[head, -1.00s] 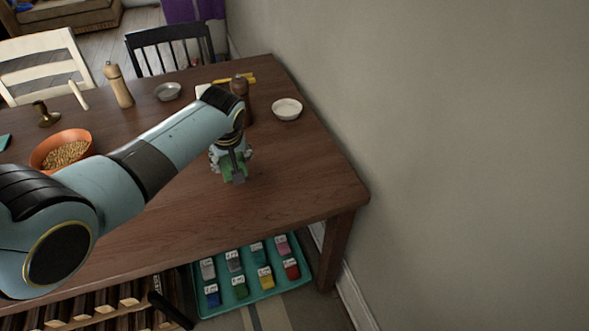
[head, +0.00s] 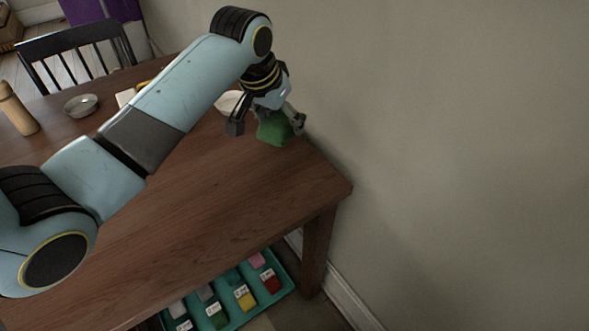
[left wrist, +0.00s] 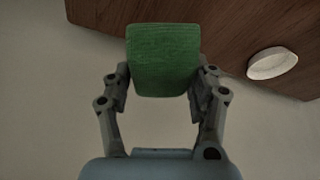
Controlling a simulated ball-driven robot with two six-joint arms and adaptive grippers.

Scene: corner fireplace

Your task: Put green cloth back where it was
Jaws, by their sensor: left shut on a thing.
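The green cloth (head: 274,132) is a small folded block held between the fingers of my left gripper (head: 266,125), near the table's right edge by the wall. In the left wrist view the green cloth (left wrist: 163,62) sits between the fingertips (left wrist: 160,88), and it looks raised off the table. A teal tray (head: 284,277) under the table holds labelled blocks of several colours, among them a green one (head: 215,314). My right gripper is not in view.
The wooden table (head: 200,220) is bare in front of my left arm. A white bowl (left wrist: 272,63) stands near its right edge. A grey dish (head: 80,105) and a wooden mill (head: 17,110) stand at left. The wall (head: 450,150) is close at right.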

